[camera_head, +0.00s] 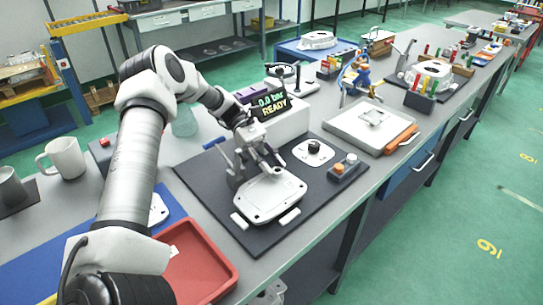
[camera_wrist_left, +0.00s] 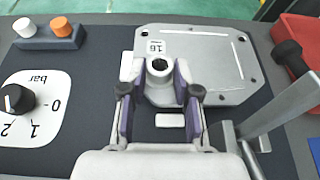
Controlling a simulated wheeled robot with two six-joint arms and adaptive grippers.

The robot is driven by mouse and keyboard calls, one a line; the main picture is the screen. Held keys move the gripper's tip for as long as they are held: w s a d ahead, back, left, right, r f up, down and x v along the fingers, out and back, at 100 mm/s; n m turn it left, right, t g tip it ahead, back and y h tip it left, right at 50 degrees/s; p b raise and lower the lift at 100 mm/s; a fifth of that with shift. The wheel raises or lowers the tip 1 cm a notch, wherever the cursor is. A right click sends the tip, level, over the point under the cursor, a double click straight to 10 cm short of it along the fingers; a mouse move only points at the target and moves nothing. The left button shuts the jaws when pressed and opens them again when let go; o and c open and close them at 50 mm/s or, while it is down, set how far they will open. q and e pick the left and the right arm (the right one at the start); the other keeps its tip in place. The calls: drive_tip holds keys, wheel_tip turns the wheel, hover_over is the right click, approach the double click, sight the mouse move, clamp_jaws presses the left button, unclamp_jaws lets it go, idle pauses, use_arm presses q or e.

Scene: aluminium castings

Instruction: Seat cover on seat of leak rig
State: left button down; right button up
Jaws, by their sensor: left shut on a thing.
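The cover (camera_head: 268,197) is a light grey plate with rounded corners, small holes and a raised round boss. A label reading 16 shows on it in the left wrist view (camera_wrist_left: 215,82). My left gripper (camera_head: 264,166) is shut on the boss, with its fingers (camera_wrist_left: 160,95) on either side of it. The cover lies level over the seat area of the leak rig's dark plate (camera_head: 205,178). The seat itself is mostly hidden under the cover; white pads (camera_head: 290,216) show by its edges. I cannot tell whether cover and seat touch. My right gripper is not in view.
A clamp lever (camera_wrist_left: 262,118) stands close beside the cover. The rig's pressure knob (camera_head: 314,146), button box (camera_head: 344,167) and READY display (camera_head: 270,106) are nearby. A red tray (camera_head: 205,262) lies at the front left, and a white tray (camera_head: 362,125) to the right.

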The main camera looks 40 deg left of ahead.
use_arm(q)
drive_tip(key=shift+f+b, duration=0.65)
drive_tip(key=shift+f, duration=0.35)
drive_tip(key=c, duration=0.8)
unclamp_jaws()
drive_tip(key=shift+o, duration=0.2)
drive_tip(key=v, duration=0.7)
drive_tip(key=shift+a+r, duration=0.1)
drive_tip(key=shift+a, duration=0.15)
